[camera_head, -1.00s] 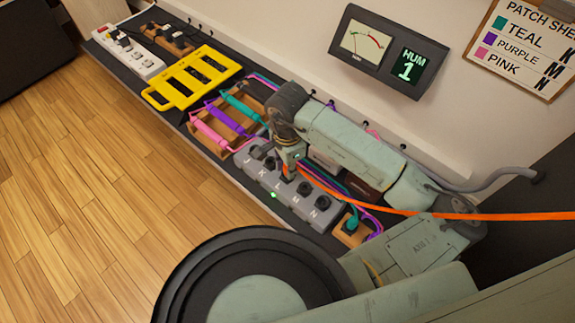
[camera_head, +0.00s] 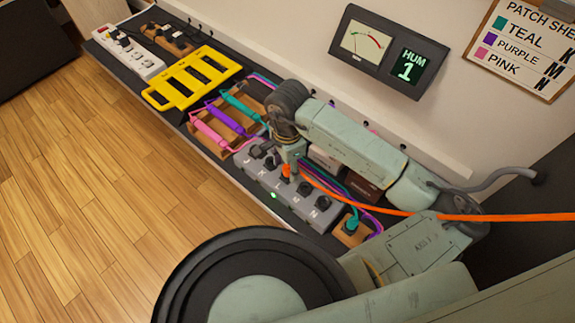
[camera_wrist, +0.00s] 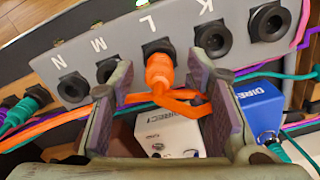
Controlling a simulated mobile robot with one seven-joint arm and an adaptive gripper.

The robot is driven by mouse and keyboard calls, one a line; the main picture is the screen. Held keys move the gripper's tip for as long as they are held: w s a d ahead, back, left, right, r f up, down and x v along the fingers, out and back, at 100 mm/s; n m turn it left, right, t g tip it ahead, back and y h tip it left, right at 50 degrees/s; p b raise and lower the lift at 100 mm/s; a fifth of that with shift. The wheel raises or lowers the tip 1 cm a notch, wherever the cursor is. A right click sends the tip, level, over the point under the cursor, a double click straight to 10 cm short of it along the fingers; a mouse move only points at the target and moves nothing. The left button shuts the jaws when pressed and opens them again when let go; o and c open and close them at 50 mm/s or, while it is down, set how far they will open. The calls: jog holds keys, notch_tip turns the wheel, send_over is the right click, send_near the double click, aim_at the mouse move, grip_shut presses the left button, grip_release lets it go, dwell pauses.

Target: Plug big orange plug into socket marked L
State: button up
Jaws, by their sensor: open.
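The big orange plug (camera_wrist: 160,72) stands with its front end in the socket marked L (camera_wrist: 157,46) on the grey socket box (camera_wrist: 235,15). It also shows below my wrist in the head view (camera_head: 286,170). Its orange cable bends back between my fingers and leads away to the right in the head view. My gripper (camera_wrist: 164,78) is open, with one finger on each side of the plug and a visible gap to each. It also shows in the head view (camera_head: 290,166). The plug's tip is hidden.
Neighbouring sockets K (camera_wrist: 212,38) and M (camera_wrist: 107,68) are close beside my fingers. A white DIRECT box (camera_wrist: 170,130) and a blue one (camera_wrist: 260,105) lie near the fingers. Teal and purple cables run alongside. A green light (camera_head: 273,195) glows on the box front.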

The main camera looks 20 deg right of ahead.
notch_tip(320, 180, up, 11)
jog(key=shift+r, duration=0.15)
dwell(0.7)
